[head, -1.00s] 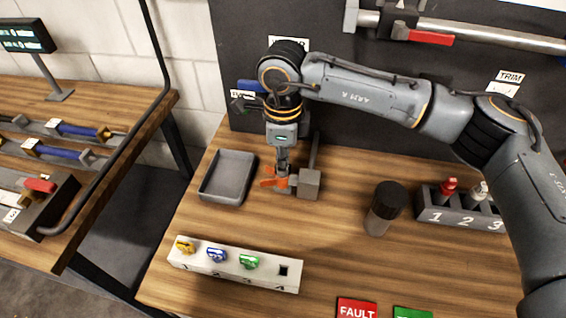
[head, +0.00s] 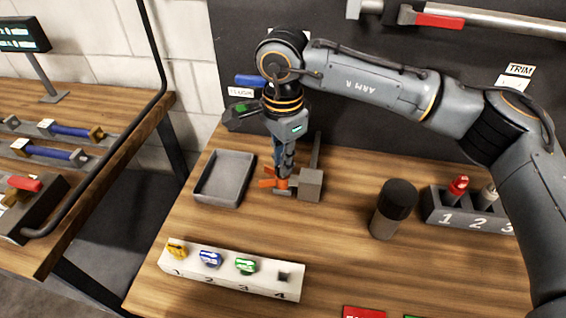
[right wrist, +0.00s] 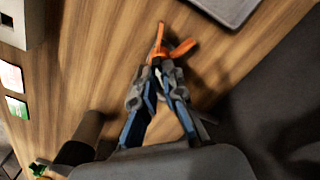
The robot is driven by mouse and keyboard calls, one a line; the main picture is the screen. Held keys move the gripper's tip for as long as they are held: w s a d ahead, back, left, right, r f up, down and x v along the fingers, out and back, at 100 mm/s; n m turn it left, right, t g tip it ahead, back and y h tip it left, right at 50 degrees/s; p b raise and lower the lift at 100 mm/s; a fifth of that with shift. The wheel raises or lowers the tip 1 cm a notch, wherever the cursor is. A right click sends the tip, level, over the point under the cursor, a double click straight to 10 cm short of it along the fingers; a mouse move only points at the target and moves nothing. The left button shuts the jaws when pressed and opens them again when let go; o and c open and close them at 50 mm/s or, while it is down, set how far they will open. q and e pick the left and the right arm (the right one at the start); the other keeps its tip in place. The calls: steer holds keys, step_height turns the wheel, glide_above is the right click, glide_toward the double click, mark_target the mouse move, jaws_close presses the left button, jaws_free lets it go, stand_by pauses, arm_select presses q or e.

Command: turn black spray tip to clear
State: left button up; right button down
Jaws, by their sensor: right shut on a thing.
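My right gripper (head: 284,172) is shut on an orange piece (head: 268,182) beside a small grey block (head: 310,184) on the wooden bench. In the right wrist view the fingertips (right wrist: 157,62) close on the orange piece (right wrist: 180,48), which has a branching shape. Whether it turns in the block cannot be seen, as the fingers cover part of it. I cannot make out a black tip. A white numbered rack (head: 228,281) holds a yellow tip (head: 176,249), a blue tip (head: 210,258) and a green tip (head: 246,266); position 4 shows a dark square hole. My left gripper is not in view.
A grey tray (head: 224,179) lies left of the gripper. A dark cylinder (head: 394,208) stands to the right, near a numbered holder (head: 437,208) with red and white-topped items. A dark panel (head: 360,110) rises behind. The bench between rack and block is clear.

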stand_by(0.3)
steer(key=shift+f+n+b, duration=0.15)
steer(key=shift+n+b, duration=0.4)
steer(key=shift+n, duration=0.45)
steer(key=n+b, duration=0.1)
steer(key=n, duration=0.2)
steer(key=n+b, duration=0.1)
steer(key=n, duration=0.2)
steer(key=shift+n, duration=0.7)
steer(key=shift+n+b, duration=0.3)
steer(key=shift+n, duration=0.7)
steer(key=n, duration=0.5)
steer(key=shift+s+n+b, duration=0.1)
steer(key=shift+n+b, duration=0.3)
steer(key=shift+n, duration=0.7)
